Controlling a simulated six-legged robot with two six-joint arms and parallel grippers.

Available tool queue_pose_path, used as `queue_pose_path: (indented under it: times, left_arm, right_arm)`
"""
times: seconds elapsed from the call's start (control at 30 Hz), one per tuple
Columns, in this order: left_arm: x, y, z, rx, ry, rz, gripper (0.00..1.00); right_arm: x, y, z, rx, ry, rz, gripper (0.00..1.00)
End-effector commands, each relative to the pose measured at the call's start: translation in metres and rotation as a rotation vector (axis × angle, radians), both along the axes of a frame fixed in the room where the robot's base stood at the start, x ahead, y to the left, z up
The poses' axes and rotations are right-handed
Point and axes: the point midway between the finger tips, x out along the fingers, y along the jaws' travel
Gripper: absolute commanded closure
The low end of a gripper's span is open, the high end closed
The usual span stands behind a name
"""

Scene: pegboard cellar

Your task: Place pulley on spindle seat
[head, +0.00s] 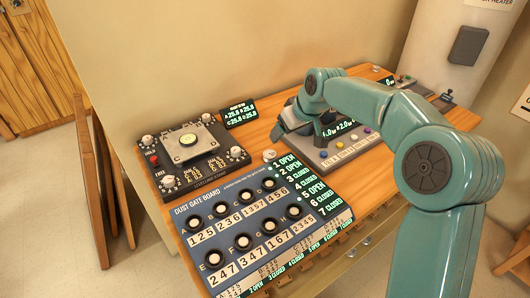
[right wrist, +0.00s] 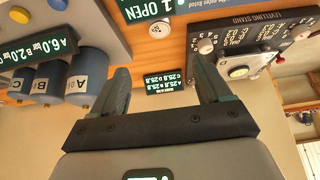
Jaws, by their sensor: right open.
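I cannot clearly pick out a pulley or a spindle seat in either view. My right gripper (head: 283,128) is above the bench, right of the levelling stand, and partly hides the grey console. In the right wrist view its two fingers (right wrist: 161,76) are apart, with nothing held between them. My left gripper is in neither view.
The levelling stand (head: 206,170) and dust gate board (head: 188,202) fill the bench's left and front. A small display (head: 239,114) stands behind. The grey console (head: 340,155) has coloured buttons; blue and grey cylinders (right wrist: 84,82) show in the wrist view. A white heater tank (head: 430,50) stands behind.

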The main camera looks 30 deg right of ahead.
Motion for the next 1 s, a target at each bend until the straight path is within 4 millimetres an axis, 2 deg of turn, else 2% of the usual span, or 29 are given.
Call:
queue_pose_path:
  times: [0.17, 0.5, 0.83, 1.0]
  left_arm:
    - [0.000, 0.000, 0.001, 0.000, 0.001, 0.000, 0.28]
    - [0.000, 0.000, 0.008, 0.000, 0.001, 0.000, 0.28]
    - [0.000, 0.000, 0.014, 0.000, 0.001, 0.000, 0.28]
    - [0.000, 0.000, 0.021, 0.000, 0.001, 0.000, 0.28]
  right_arm:
    - [0.001, 0.001, -0.009, 0.000, 0.003, 0.001, 0.23]
    - [0.033, 0.005, -0.076, 0.000, 0.003, 0.001, 0.23]
    - [0.051, 0.007, -0.105, 0.001, 0.002, 0.000, 0.23]
    - [0.063, 0.008, -0.131, 0.001, 0.002, 0.000, 0.23]
